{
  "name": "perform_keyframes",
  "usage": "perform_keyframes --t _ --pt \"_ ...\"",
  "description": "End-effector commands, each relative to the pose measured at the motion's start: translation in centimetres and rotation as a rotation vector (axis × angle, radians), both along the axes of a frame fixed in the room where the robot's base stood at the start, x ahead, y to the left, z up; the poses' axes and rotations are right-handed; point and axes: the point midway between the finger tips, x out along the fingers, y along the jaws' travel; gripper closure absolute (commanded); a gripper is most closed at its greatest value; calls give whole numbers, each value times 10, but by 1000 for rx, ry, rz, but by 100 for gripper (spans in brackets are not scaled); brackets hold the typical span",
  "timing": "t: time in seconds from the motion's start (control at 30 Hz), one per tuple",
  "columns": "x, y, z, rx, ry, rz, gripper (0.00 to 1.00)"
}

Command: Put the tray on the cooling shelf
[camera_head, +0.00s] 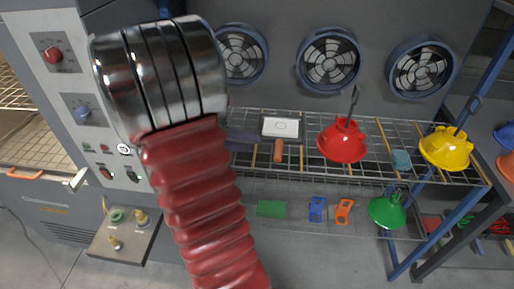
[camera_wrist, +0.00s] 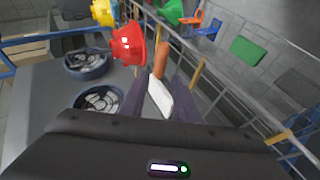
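The tray (camera_head: 281,127) is a pale rectangle with a dark rim, lying at or over the wire shelf (camera_head: 375,168) below the fans. A brown handle-like piece (camera_head: 279,151) adjoins its near edge; I cannot tell if they are joined. My gripper (camera_head: 246,140) is left of the tray, mostly behind my arm. In the wrist view my dark fingers (camera_wrist: 160,90) stand apart, with a pale surface (camera_wrist: 160,98), apparently the tray, showing between them. The brown piece (camera_wrist: 161,60) shows beyond. I see no clear contact.
A green hood (camera_head: 387,211) is lower. Fans (camera_head: 330,61) line the wall behind. A lower rack bears green, blue and orange pieces (camera_head: 344,211).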

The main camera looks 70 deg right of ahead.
Motion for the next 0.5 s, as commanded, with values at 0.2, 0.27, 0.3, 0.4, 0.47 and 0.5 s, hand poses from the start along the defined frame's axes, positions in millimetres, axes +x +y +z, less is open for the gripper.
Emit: perform_keyframes --t 0.2,0.27,0.3,0.4,0.47,0.5 --pt "9 8 7 0 0 0 71" --pt "9 8 7 0 0 0 71" --pt "9 8 7 0 0 0 71" --pt "9 8 7 0 0 0 71" --pt "9 8 7 0 0 0 71" --pt "9 8 7 0 0 0 71"
